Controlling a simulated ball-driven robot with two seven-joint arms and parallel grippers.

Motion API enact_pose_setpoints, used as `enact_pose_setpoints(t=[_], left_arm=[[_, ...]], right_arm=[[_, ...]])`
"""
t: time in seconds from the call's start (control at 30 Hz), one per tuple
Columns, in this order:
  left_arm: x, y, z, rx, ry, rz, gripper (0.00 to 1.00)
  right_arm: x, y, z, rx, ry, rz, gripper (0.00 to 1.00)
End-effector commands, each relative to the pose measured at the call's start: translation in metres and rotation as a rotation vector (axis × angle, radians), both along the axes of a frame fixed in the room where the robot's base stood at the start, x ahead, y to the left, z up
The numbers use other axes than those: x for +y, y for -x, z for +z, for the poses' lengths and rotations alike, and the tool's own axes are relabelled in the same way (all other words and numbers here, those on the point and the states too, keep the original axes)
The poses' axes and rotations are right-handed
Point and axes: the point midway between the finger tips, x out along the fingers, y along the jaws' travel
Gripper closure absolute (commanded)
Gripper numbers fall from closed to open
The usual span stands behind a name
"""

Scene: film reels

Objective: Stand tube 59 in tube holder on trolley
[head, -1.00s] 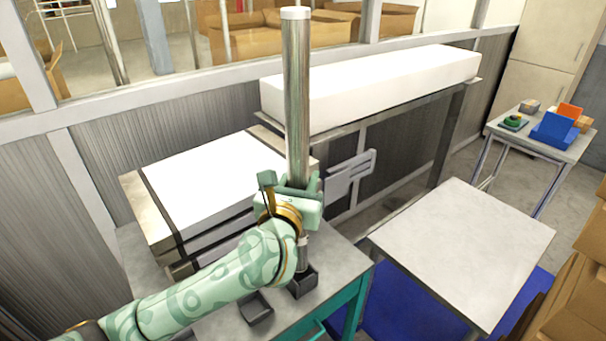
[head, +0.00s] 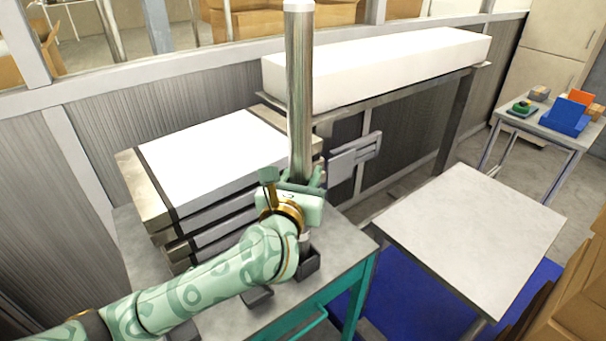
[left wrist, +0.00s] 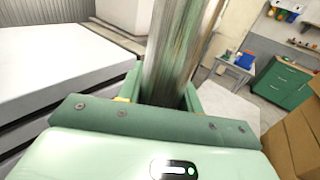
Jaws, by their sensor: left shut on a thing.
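A tall upright metal tube (head: 299,95) with a white top end stands at the centre of the head view. My left gripper (head: 298,184) is shut on its lower part. The tube also fills the middle of the left wrist view (left wrist: 178,50), between my fingers. Its lower end is at a small dark holder (head: 308,264) on the green-framed trolley (head: 345,242); my gripper and arm partly cover that end, and I cannot tell how deep it sits. No number on the tube can be read. My right gripper is not in view.
A stack of flat white-topped boxes (head: 200,160) stands left of the tube, close behind my arm. A second dark holder (head: 257,296) is on the trolley. A bare grey table (head: 475,235) stands to the right. A long white block (head: 380,70) rests on a shelf behind.

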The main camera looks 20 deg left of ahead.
Motion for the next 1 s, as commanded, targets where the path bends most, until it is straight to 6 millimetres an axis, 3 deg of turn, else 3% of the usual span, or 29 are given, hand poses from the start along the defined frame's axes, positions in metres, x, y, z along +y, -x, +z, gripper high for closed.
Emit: enact_pose_setpoints(t=[1.0], left_arm=[[0.0,0.002,0.0022,-0.004,0.001,0.0,1.0]], right_arm=[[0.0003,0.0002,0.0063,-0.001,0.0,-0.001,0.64]])
